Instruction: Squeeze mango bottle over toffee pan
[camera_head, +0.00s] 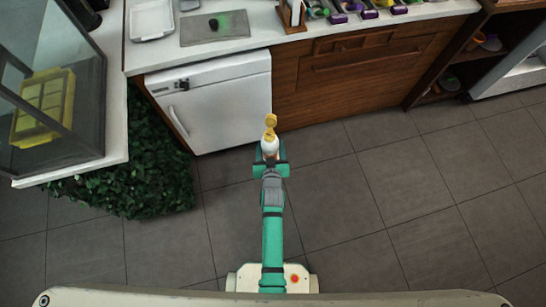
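A white bottle with a yellow top (269,140) is at the end of my outstretched arm; I take it for the mango bottle. My gripper (269,155) is shut around its lower part and holds it above the floor, in front of the white dishwasher. The fingers hide part of the bottle. I cannot make out a toffee pan in this view.
A white counter (235,48) carries a white tray (152,18), a grey mat (230,30) with a small dark item, a wooden holder (291,14) and several purple containers. A glass case (62,60) with a yellow crate (44,108) stands left. The tiled floor is clear.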

